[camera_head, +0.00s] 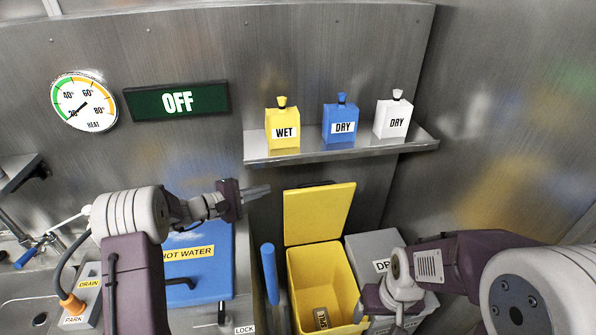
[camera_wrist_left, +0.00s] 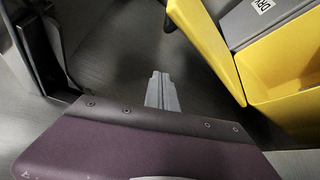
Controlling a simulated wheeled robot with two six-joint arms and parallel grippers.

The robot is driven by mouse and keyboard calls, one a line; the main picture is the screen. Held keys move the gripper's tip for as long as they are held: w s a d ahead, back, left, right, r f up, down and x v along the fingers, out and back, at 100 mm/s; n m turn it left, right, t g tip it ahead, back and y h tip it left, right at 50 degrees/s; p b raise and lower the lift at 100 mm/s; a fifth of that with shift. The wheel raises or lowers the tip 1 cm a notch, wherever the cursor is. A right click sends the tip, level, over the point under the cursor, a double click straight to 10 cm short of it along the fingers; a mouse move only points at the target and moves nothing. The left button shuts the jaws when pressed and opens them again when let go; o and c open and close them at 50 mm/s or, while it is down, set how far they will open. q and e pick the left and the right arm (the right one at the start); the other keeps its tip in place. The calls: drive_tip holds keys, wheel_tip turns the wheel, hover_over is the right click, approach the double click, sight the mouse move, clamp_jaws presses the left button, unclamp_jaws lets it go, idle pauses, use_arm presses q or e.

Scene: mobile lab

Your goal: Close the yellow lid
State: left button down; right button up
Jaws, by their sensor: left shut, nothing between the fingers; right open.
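The yellow lid (camera_head: 319,212) stands raised, tilted back at the rear of the open yellow bin (camera_head: 297,290). A small dark labelled item (camera_head: 321,318) lies inside the bin. My left gripper (camera_head: 268,190) is shut and empty, pointing right, just left of the lid's upper edge and apart from it in the picture. In the left wrist view its closed fingers (camera_wrist_left: 160,78) point at grey floor or wall, with yellow surfaces (camera_wrist_left: 285,98) of the bin or lid to the right. My right gripper (camera_head: 393,318) is open at the bin's right side, its fingertips partly out of frame.
A grey bin (camera_head: 372,243) labelled DRY stands right of the yellow one, partly behind my right arm. A blue handle (camera_head: 270,274) rises left of the bin. Above the lid is a shelf (camera_head: 350,151) with yellow, blue and white bottles. A blue hot water cover (camera_head: 200,283) is at left.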

use_arm(q)
drive_tip(key=w+d+p, duration=0.1)
drive_tip(key=d+p, duration=0.1)
drive_tip(key=d, duration=0.6)
drive_tip(key=shift+w+d+r+p, duration=0.2)
drive_tip(key=shift+w+d+p, duration=0.05)
drive_tip(key=shift+d+p, duration=0.15)
use_arm(e)
drive_tip(key=r, duration=0.1)
drive_tip(key=s+r, duration=0.1)
drive_tip(key=r, duration=0.1)
drive_tip(key=shift+a+r, duration=0.1)
